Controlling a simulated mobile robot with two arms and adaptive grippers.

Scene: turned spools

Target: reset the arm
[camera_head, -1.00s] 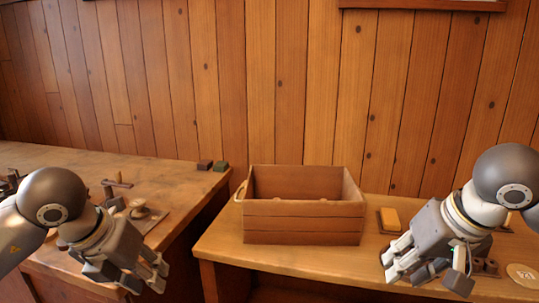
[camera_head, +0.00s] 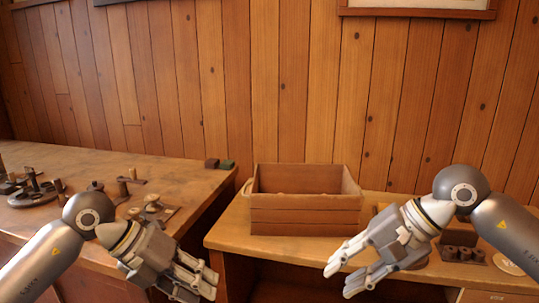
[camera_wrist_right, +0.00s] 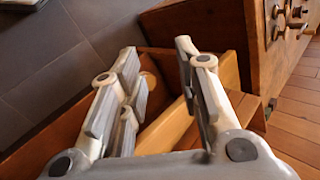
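My right gripper (camera_head: 341,280) hangs in front of the near edge of the right table, pointing down and left. In the right wrist view its two fingers (camera_wrist_right: 158,58) stand apart with nothing between them. My left gripper (camera_head: 204,284) hangs in front of the gap between the two tables, pointing down and right. Its fingers look parted and I see nothing held in them.
A wooden box (camera_head: 305,216) stands on the right table (camera_head: 228,238), its contents mostly hidden. A dark block with holes (camera_head: 462,254) sits at the right. The left table (camera_head: 180,176) carries turned pieces, stands and two small blocks (camera_head: 219,163). A plank wall closes the back.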

